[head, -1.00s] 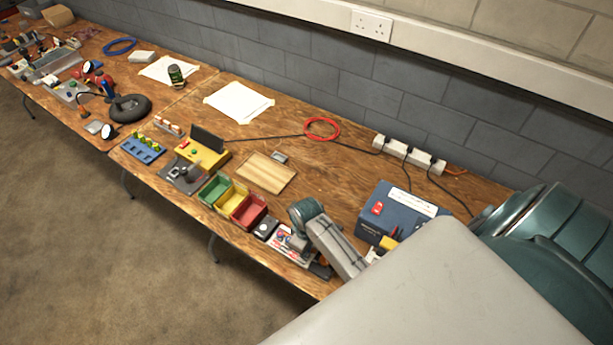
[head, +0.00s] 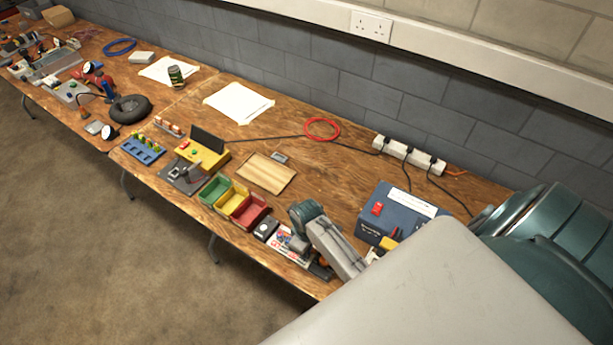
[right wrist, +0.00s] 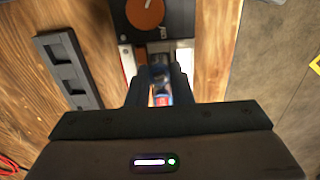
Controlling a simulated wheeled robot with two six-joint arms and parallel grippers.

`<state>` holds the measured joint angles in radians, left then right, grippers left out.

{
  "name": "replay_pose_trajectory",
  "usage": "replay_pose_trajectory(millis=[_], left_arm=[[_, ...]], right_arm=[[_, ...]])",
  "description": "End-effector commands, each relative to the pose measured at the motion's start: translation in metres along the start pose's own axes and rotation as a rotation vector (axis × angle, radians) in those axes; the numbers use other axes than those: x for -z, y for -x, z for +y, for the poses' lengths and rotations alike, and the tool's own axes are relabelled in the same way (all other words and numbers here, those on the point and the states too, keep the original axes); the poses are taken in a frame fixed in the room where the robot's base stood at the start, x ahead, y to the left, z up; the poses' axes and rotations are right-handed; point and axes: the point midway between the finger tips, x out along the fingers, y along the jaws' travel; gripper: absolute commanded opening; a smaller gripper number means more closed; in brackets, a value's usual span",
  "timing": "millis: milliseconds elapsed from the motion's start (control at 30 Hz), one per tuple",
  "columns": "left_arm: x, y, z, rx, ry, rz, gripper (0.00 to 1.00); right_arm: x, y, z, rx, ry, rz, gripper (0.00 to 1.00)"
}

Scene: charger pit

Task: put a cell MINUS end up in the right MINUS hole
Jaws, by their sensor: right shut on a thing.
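In the right wrist view my right gripper (right wrist: 160,88) is shut on a cell (right wrist: 160,72). The cell looks dark blue with a reddish part low between the fingers. Which end of it is up is not clear. A dark block with two square recesses (right wrist: 85,100) lies left of the gripper; I see no readable marks on it. In the head view my right arm reaches in from the lower right, and its gripper is mostly hidden behind the wrist. My left gripper is not in view.
A black unit with an orange disc (right wrist: 182,22) is just beyond the fingers. In the head view a blue box with a red switch (head: 376,226) stands right of my arm. Red, yellow and green bins (head: 248,211) stand to its left. A wooden board (head: 266,174) lies behind them.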

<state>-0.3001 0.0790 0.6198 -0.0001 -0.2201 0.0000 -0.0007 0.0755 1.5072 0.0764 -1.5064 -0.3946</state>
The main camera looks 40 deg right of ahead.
Motion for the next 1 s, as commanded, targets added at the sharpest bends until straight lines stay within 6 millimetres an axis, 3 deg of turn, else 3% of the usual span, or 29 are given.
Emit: replay_pose_trajectory(millis=[167, 200, 333, 800, 1000], left_arm=[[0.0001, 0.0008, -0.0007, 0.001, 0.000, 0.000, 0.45], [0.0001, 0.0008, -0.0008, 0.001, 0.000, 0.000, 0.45], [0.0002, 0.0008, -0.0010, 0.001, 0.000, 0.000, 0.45], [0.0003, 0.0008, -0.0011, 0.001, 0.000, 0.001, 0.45], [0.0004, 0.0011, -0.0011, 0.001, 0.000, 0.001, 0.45]], right_arm=[[0.0003, -0.0009, 0.0000, 0.000, 0.000, 0.001, 0.00], [0.0003, -0.0009, 0.0000, 0.000, 0.000, 0.001, 0.21], [0.0002, -0.0009, 0.0000, 0.000, 0.000, 0.001, 0.45], [0.0000, -0.0007, -0.0001, 0.000, 0.000, 0.000, 0.45], [0.0003, 0.0087, 0.0001, -0.001, 0.000, 0.002, 0.45]])
